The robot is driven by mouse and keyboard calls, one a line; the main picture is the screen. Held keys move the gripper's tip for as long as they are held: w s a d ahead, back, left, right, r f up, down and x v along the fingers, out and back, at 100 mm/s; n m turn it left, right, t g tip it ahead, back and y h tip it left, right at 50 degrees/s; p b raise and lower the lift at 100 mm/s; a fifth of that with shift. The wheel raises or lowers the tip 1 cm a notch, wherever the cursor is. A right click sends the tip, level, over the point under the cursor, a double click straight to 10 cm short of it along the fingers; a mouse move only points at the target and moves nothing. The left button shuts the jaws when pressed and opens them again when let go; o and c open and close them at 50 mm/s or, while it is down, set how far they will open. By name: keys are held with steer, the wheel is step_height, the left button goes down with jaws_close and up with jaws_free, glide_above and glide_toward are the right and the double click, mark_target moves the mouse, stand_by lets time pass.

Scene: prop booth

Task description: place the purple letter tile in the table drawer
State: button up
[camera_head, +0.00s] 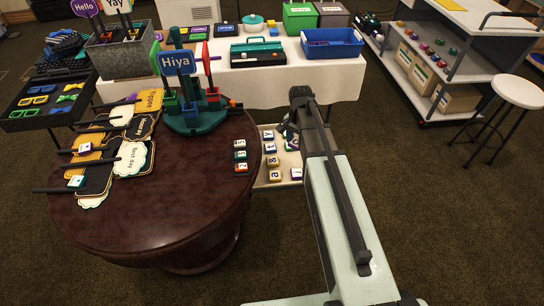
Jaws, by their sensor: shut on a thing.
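The table drawer (262,183) is open, a pale tray sticking out from the right side of the round dark-red table (150,225). Several letter tiles lie in it in rows, among them a blue-edged one (268,135) and a yellow-edged one (273,161). My gripper (289,138) is over the drawer's far right part, pointing down, mostly hidden by my own arm. It is shut on a small tile with a purple edge (292,145), only partly visible. I cannot tell whether this tile touches the drawer floor.
Several letter tiles (240,155) stand in a column near the table's right edge. A green stand (195,118) with signs and cups is at the table's back, speech-bubble signs (132,160) at its left.

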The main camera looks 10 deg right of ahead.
mark_target(294, 161)
steer(key=shift+w+f, duration=0.1)
steer(key=shift+w, duration=0.35)
steer(key=shift+s+f, duration=0.1)
steer(key=shift+f, duration=4.8)
steer(key=shift+f, duration=0.1)
steer(key=o, duration=1)
step_height(294, 161, up, 12)
steer(key=shift+r, duration=0.1)
